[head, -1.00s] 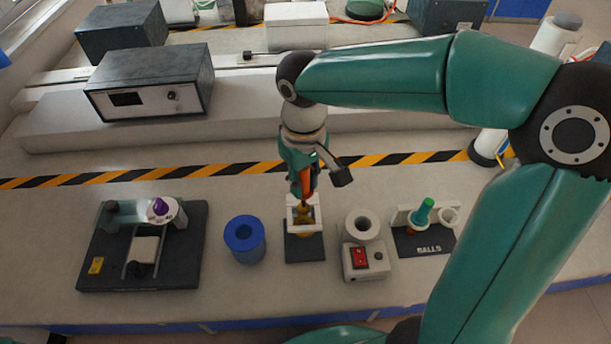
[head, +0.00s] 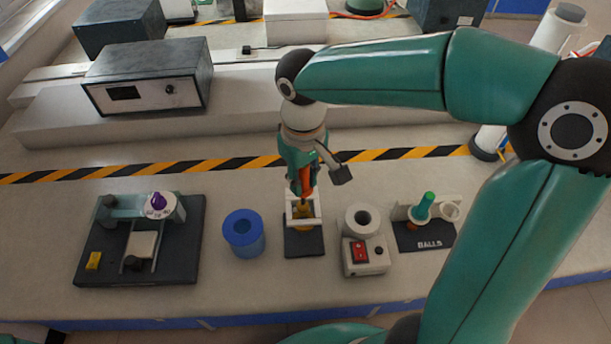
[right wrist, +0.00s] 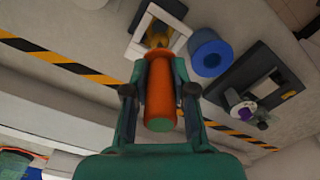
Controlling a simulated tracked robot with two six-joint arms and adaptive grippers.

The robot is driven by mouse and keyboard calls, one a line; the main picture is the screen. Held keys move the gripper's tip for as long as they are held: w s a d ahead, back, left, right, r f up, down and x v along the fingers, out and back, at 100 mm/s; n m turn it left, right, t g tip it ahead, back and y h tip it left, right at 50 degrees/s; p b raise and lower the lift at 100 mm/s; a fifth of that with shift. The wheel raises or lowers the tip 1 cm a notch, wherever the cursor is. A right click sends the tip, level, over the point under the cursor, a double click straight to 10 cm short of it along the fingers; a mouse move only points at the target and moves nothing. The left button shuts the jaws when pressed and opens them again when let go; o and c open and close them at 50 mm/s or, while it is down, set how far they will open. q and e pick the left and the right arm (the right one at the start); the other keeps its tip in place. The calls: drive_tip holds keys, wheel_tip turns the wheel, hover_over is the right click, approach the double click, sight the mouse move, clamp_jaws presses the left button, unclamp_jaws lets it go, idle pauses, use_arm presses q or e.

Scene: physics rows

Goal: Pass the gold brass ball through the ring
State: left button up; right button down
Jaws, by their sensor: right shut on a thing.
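My right gripper (head: 303,188) is shut on an orange handle (head: 306,178), which also shows in the right wrist view (right wrist: 160,95) with a green end. Gold metal, likely the gold brass ball (right wrist: 158,38), shows at the handle's far end, inside or just over a white square frame (head: 317,207). The frame stands on a dark base (head: 304,244) and also shows in the right wrist view (right wrist: 140,32). The ball is partly hidden by the frame and gripper, so I cannot tell its exact depth. No ring is clearly distinguishable there. My left gripper is not in view.
A blue cylinder (head: 243,240) stands left of the frame. A white device with a red switch (head: 358,252) stands to its right. A rack marked BALLS (head: 428,242) with a green-handled piece (head: 424,204) is farther right. A dark-based apparatus (head: 182,262) is at left.

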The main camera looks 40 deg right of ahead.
sight(303, 203)
drive_tip(key=shift+f+b, duration=0.6)
drive_tip(key=shift+f, duration=0.25)
drive_tip(key=shift+f, duration=0.1)
drive_tip(key=shift+f+b, duration=0.6)
drive_tip(key=shift+f, duration=0.05)
drive_tip(key=shift+f+b, duration=1.95)
drive_tip(key=shift+f, duration=0.4)
idle(2.9)
drive_tip(key=shift+r, duration=0.3)
idle(0.9)
